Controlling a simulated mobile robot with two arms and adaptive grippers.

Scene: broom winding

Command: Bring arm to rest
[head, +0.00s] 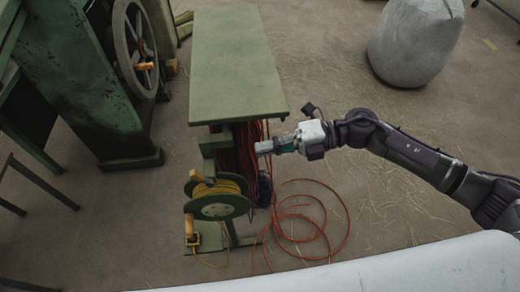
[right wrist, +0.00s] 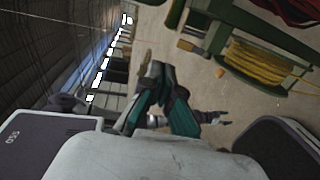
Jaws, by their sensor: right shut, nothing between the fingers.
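My right arm (head: 405,150) reaches in from the right in the head view. Its gripper (head: 266,147) points left, beside the green stand and just below the front edge of its top. The right gripper is shut and empty. In the right wrist view its teal and dark fingers (right wrist: 165,104) are together, with nothing between them. My left gripper does not show.
The green-topped stand (head: 235,60) carries a reel of yellow cord (head: 218,193), also in the right wrist view (right wrist: 259,66). Red cord (head: 325,245) lies coiled on the floor. A green machine with a wheel (head: 133,50) stands left; a grey sack (head: 415,42) stands upper right.

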